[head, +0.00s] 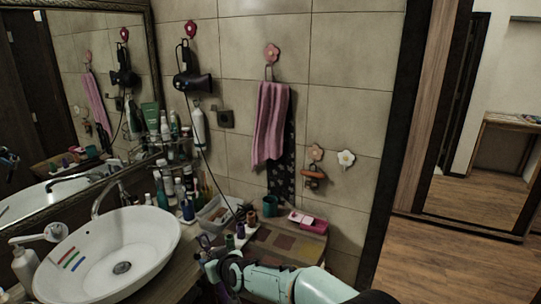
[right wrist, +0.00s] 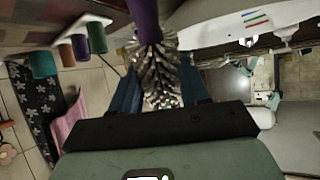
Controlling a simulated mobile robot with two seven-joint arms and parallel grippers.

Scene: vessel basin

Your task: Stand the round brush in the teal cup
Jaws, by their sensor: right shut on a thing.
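The teal cup (head: 269,206) stands upright on the counter near the tiled wall, and it also shows in the right wrist view (right wrist: 42,65). My right gripper (head: 208,258) is shut on the round brush (right wrist: 155,72), with its metallic bristle head between the fingers. The brush's purple handle extends from the bristles away from the palm, and seems to point down below the gripper in the head view. The brush is apart from the cup, which lies farther back and to the right. My left gripper is not in view.
Several small coloured cylinders (head: 240,230) stand between my right gripper and the cup. A pink box (head: 307,221) lies right of the cup. A white basin (head: 110,255) is at left, bottles (head: 185,185) behind it. A pink towel (head: 269,125) hangs above.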

